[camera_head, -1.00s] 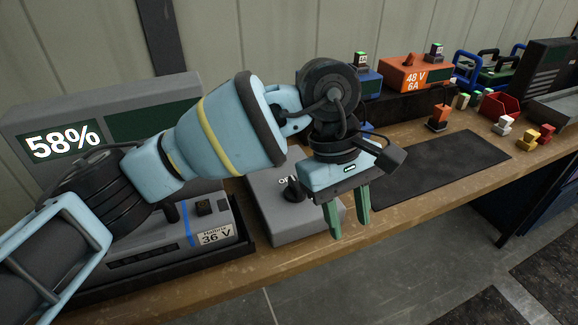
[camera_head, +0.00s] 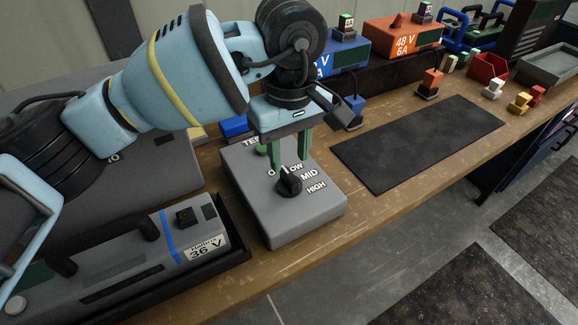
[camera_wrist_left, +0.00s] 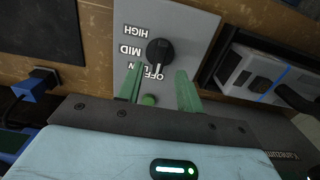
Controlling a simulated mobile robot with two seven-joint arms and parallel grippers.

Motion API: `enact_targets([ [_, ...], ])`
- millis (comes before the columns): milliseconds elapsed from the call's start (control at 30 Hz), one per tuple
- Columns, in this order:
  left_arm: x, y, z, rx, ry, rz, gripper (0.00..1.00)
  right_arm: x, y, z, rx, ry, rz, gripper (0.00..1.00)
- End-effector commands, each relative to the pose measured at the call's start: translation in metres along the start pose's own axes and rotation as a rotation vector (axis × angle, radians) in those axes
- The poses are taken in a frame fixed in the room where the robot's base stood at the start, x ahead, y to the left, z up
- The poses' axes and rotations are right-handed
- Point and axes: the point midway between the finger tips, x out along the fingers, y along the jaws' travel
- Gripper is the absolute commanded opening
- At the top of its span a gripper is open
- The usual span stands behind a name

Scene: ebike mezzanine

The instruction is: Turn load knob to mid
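The black load knob (camera_head: 289,182) sits on top of a grey box (camera_head: 300,225) marked OFF, LOW, MID and HIGH. In the left wrist view the knob (camera_wrist_left: 159,52) has its pointer towards OFF. My left gripper (camera_head: 290,158) is over the back part of the box, with its green fingers pointing down beside the OFF and LOW labels. In the left wrist view the left gripper (camera_wrist_left: 160,76) is open, with nothing between its fingertips and the knob just beyond them. Whether a finger touches the box I cannot tell. My right gripper is not in view.
A 36 V battery (camera_head: 130,265) in a dark tray stands left of the box. A dark mat (camera_head: 420,142) lies to the right. A blue charger (camera_head: 340,55) and an orange charger (camera_head: 402,38) stand behind. The bench's front edge is close to the box.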

Motion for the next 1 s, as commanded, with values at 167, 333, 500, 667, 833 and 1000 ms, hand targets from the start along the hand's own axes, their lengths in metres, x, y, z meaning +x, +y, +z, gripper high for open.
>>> enact_targets([
  [167,0.026,0.0,0.0,0.0,-0.001,-0.001,0.36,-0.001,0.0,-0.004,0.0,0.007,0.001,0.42],
  [333,0.041,0.0,0.0,0.0,0.0,0.0,0.36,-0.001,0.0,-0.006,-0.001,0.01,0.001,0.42],
  [500,0.045,0.0,0.0,0.0,0.001,0.001,0.36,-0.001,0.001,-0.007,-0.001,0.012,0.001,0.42],
  [667,0.045,0.0,0.0,0.0,0.001,0.001,0.36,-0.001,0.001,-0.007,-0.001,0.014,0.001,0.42],
  [833,0.045,0.0,0.0,0.0,0.001,0.001,0.17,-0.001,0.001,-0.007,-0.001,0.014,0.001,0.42],
  [1000,0.045,0.0,0.0,0.0,0.001,0.001,0.0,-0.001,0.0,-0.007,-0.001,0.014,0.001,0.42],
])
